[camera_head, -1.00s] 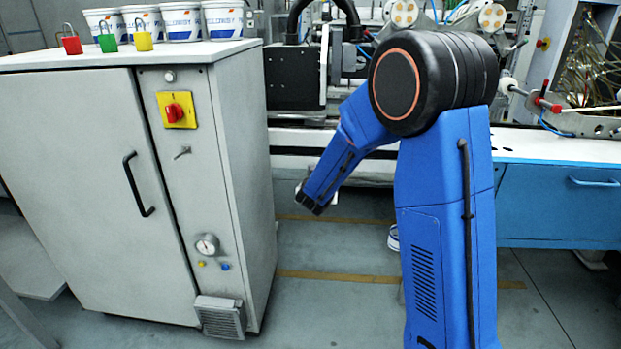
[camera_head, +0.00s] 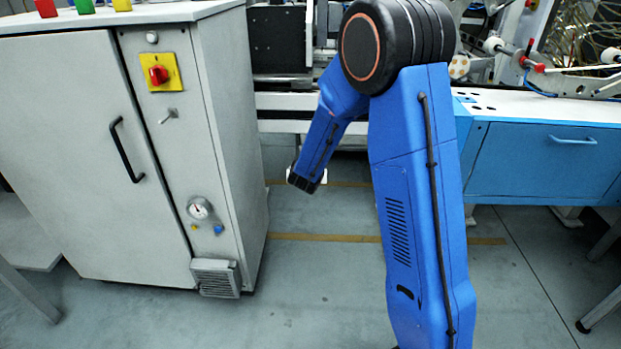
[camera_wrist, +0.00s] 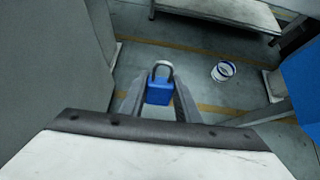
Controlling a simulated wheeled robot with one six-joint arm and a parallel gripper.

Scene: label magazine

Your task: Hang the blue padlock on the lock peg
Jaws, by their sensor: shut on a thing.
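The blue padlock (camera_wrist: 159,92) is between the fingertips of my gripper (camera_wrist: 159,86) in the wrist view, its grey shackle pointing up in the picture. My gripper is shut on it. In the head view, my gripper and the padlock are hidden behind my blue forearm. A small grey peg (camera_head: 168,116), which looks like the lock peg, sticks out of the grey cabinet's (camera_head: 65,140) narrow panel, below the red switch on its yellow plate (camera_head: 159,73). My wrist is to the right of the cabinet, apart from it and lower than the peg in the picture.
Red (camera_head: 46,8), green (camera_head: 85,6) and yellow (camera_head: 122,4) padlocks stand on the cabinet top, cut by the picture edge. A black handle (camera_head: 126,150) juts from the door. A white bucket (camera_wrist: 223,71) is on the floor. A blue bench (camera_head: 545,160) is at right.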

